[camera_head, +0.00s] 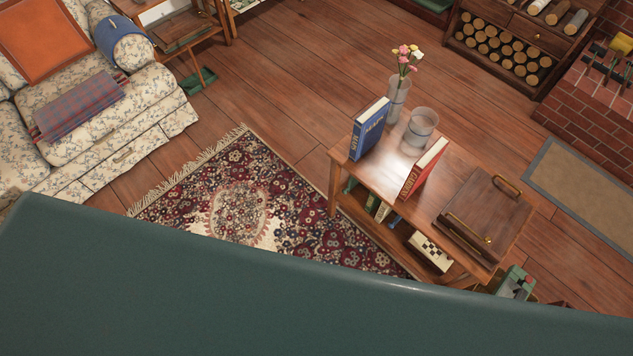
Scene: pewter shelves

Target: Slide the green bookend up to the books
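A blue book (369,130) stands upright near the far left edge of a wooden table (385,170). A red book (423,170) stands upright on the same table, apart from the blue one. Several thin books (377,208), some green, stand on the shelf below the tabletop and are partly hidden. I cannot make out a green bookend for sure. Neither of my grippers is in view.
A dark green surface (200,290) fills the bottom foreground. Wooden floor (290,75) is open behind.

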